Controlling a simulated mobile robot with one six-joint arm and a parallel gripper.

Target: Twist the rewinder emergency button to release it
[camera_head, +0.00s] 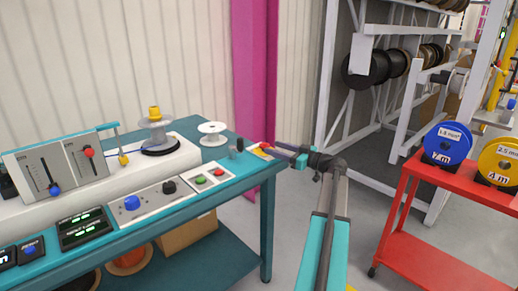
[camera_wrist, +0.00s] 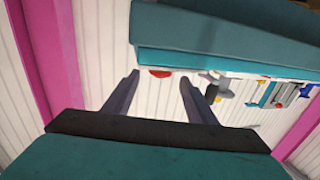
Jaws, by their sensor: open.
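The emergency button is a red dome (camera_wrist: 160,73) at the edge of the teal bench in the wrist view, which looks upside down. In the head view, a small red and yellow piece (camera_head: 262,151) sits at the bench's right end, partly hidden by my fingers; it seems to be the same button. My gripper (camera_head: 277,150) reaches in from the right with its fingers pointing left at it. In the wrist view, my gripper (camera_wrist: 160,78) is open, and the red dome shows between the two fingertips. I cannot tell whether they touch it.
The teal bench (camera_head: 266,195) carries a control panel with a green button (camera_head: 200,180) and a red button (camera_head: 219,172), a dark upright post (camera_head: 240,145) and a white spool (camera_head: 212,133). A red cart (camera_head: 440,211) with blue and yellow reels stands right. Grey floor lies between.

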